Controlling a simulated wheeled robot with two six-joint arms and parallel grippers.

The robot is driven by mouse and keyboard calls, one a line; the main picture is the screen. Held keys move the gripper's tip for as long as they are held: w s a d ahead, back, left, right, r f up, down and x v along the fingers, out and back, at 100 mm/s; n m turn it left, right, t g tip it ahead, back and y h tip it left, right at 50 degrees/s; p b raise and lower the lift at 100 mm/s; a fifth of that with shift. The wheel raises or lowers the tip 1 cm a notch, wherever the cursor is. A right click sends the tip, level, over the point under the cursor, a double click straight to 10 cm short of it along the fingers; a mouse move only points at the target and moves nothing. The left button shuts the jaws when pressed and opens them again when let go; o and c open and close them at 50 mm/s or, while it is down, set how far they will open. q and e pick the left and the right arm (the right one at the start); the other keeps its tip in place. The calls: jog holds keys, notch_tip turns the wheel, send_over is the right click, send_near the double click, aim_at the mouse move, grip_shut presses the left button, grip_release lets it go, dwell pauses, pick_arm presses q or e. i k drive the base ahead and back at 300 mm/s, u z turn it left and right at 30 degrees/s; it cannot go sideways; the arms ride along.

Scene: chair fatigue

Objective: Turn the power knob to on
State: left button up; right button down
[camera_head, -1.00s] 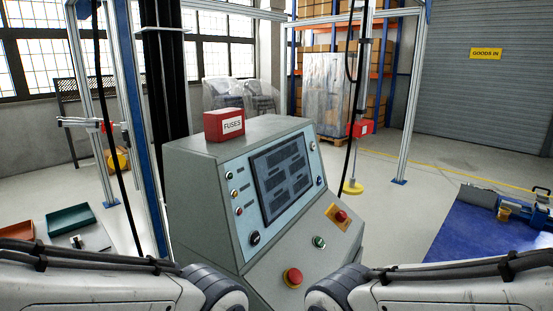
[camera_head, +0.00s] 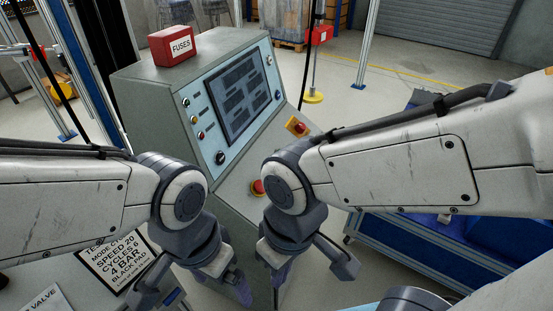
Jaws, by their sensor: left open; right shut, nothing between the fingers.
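The grey control console (camera_head: 150,95) stands ahead with a sloped panel and a dark screen (camera_head: 235,95). A red rotary knob on a yellow plate (camera_head: 298,126) sits at the panel's right. A black knob (camera_head: 220,157) sits below the screen at lower left. The frames do not show which is the power knob, and no on label is readable. A red mushroom button (camera_head: 257,187) is partly hidden by my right arm. My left gripper (camera_head: 240,288) is open and my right gripper (camera_head: 281,276) is shut and empty. Both are low before the console, apart from the controls.
A red FUSES box (camera_head: 174,46) rests on the console top. A printed sign (camera_head: 116,262) lies at lower left. A blue-topped bench (camera_head: 410,245) stands at right, partly behind my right arm. Open floor (camera_head: 345,95) lies beyond the console.

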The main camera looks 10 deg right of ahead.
aim_at(300, 128)
jog(key=z, duration=0.05)
jog(key=k, duration=0.4)
jog(key=z, duration=1.55)
jog(key=i, duration=0.75)
jog(key=u, duration=0.8)
jog(key=i, duration=0.75)
jog(key=u, duration=0.8)
